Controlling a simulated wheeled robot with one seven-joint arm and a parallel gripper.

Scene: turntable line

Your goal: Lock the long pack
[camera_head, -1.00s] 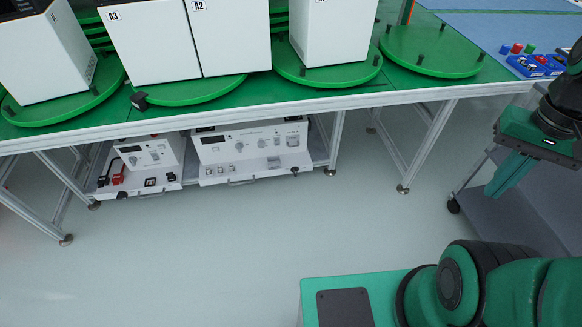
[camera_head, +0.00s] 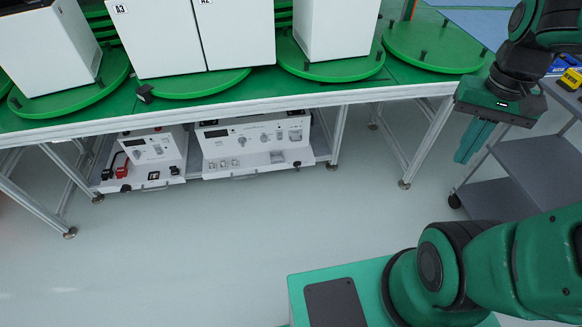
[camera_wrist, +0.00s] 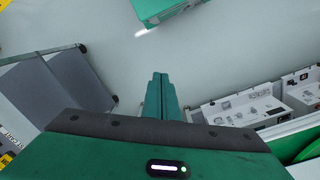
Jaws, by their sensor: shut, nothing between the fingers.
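No object is clearly marked as the long pack, so I cannot tell which it is. A wide white unit (camera_head: 160,45) with a seam down its front and labels at its cut-off top stands on a green turntable (camera_head: 195,88). A small black piece (camera_head: 145,92) sits at that turntable's left edge. Other white boxes stand on the turntables to its left (camera_head: 45,55) and right (camera_head: 338,30). My gripper (camera_head: 470,155) is shut and empty, pointing down right of the table's front edge, well away from the units. Its closed fingers also show in the wrist view (camera_wrist: 160,78).
An empty green turntable (camera_head: 435,55) with black posts is at the right. White instrument panels (camera_head: 255,145) (camera_head: 150,155) sit on the shelf below the table. A grey cart (camera_head: 500,200) stands at the right, with a yellow item (camera_head: 570,78) on top. The floor in front is clear.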

